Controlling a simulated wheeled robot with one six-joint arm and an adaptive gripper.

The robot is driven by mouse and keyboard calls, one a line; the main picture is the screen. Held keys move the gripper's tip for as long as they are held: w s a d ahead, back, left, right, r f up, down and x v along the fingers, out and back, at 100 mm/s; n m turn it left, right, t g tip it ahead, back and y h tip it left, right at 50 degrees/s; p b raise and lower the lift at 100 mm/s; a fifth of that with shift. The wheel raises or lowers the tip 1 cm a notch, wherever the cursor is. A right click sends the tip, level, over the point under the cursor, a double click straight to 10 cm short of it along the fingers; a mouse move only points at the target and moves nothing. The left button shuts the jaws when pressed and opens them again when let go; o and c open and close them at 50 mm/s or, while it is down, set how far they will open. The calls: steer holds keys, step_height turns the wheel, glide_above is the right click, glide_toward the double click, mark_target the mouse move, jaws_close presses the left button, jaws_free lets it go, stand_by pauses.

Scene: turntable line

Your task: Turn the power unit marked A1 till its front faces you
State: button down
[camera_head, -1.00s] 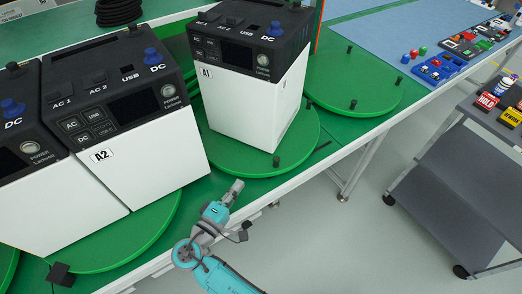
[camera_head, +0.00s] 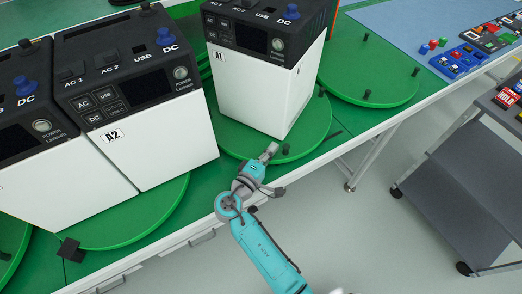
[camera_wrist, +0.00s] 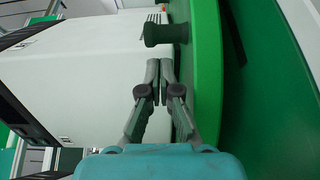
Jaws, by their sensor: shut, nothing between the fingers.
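The power unit A1 (camera_head: 258,92) is a white box with a black top. It stands upright on a green turntable (camera_head: 315,125). Its front, with the A1 label, display and round power button, faces the lower left in the head view; its right side also shows. A short dark peg (camera_head: 286,149) stands at the turntable's near rim and shows in the wrist view (camera_wrist: 165,34). My gripper (camera_head: 270,150) is shut and empty, low beside the unit's white wall and close to the peg. In the wrist view the fingertips (camera_wrist: 160,64) point towards the peg; I cannot tell whether they touch it.
Power unit A2 (camera_head: 150,150) stands close left on its own turntable (camera_head: 150,215), with another unit beyond it. An empty turntable (camera_head: 385,75) with pegs is at the right. A grey cart (camera_head: 455,190) stands on the floor at right. Floor is clear in front of the table.

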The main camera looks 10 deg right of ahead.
steer(key=shift+s+d, duration=0.3)
steer(key=shift+d, duration=0.15)
steer(key=shift+d, duration=0.2)
